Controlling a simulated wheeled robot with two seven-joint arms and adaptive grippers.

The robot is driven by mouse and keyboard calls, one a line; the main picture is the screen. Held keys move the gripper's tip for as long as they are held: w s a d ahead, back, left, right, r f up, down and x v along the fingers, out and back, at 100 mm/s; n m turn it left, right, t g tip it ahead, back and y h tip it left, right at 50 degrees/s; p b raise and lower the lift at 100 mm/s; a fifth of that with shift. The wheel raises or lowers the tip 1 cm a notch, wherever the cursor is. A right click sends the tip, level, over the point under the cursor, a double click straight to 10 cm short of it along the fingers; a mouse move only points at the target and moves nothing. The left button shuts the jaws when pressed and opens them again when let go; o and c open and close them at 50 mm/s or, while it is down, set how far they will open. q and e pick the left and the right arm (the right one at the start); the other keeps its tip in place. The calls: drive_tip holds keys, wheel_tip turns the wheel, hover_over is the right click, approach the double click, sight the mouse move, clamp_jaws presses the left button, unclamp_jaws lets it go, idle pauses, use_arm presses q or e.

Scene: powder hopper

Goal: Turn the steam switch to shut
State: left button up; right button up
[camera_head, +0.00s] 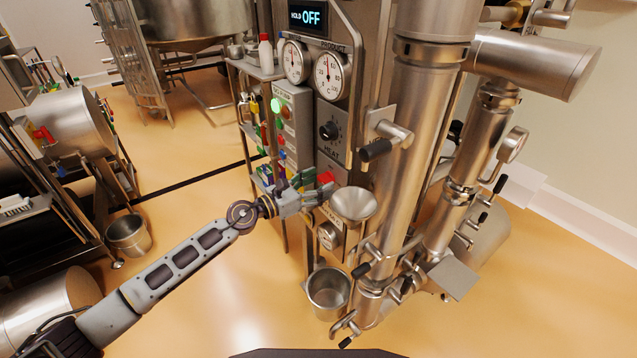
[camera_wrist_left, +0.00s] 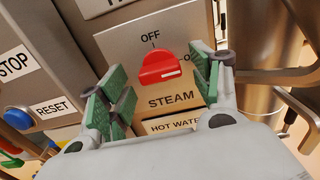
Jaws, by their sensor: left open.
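The red steam switch (camera_wrist_left: 160,66) is on a metal panel above the word STEAM, with OFF printed above it. Its white mark lies toward the right, on the side of a second label that my finger partly hides. My left gripper (camera_wrist_left: 158,88) is open, its green-padded fingers on either side of the switch with gaps between. In the head view the red switch (camera_head: 326,178) shows just beyond my left gripper (camera_head: 318,192). I cannot tell the exact distance from the fingertips to the panel. My right gripper is not in view.
A HEAT dial (camera_head: 328,131) is above the switch and a metal funnel (camera_head: 353,204) to its right. A control box (camera_head: 291,120) with buttons stands to the left. A steel bucket (camera_head: 328,290) is below. Thick pipes (camera_head: 420,120) stand at the right.

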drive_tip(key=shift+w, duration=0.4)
